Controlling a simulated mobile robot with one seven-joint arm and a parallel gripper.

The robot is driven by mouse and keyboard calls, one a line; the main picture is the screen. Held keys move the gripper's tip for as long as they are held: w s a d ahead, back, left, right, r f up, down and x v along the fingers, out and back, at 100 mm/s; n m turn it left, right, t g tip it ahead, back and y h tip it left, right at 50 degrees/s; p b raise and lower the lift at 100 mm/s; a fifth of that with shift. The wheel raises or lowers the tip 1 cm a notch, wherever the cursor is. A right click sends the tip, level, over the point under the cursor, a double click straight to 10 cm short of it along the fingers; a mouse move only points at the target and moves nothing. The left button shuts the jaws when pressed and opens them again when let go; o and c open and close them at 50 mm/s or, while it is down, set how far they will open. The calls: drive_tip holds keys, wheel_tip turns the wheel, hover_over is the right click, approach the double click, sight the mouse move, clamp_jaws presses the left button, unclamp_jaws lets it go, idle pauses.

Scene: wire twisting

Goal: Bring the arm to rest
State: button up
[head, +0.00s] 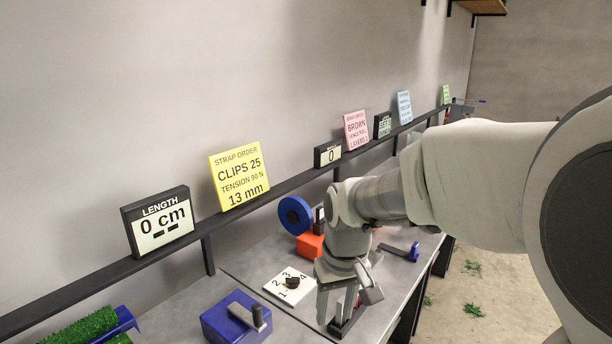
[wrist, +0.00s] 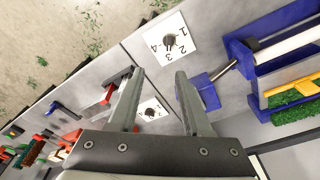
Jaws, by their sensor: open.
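My arm (head: 470,175) reaches from the right over the workbench in the head view, bent down at its wrist. My gripper (head: 336,304) points down over the bench, just right of a white dial plate (head: 277,287) with a black knob. In the wrist view my gripper (wrist: 156,76) has its two fingers spread, with nothing between them. A second dial plate (wrist: 152,110) shows past the fingers. Whether the fingertips touch the device under them cannot be told.
A blue block with a lever (head: 236,318) and green grass-like strips (head: 92,326) stand at the left. A blue spool (head: 295,215) and an orange block (head: 310,246) stand behind my gripper. A rail with signs (head: 240,175) runs along the wall. Floor lies right of the bench.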

drive_tip(key=s+d+r+m+t, duration=0.1)
drive_tip(key=s+d+r+t, duration=0.1)
drive_tip(key=s+d+r, duration=0.2)
drive_tip(key=s+d+r+m+t, duration=0.2)
drive_tip(key=s+d+r, duration=0.2)
drive_tip(key=s, duration=0.7)
drive_tip(key=shift+s+d+h, duration=0.25)
drive_tip(key=shift+d+h, duration=0.05)
drive_tip(key=shift+d, duration=0.1)
drive_tip(key=shift+a, duration=0.2)
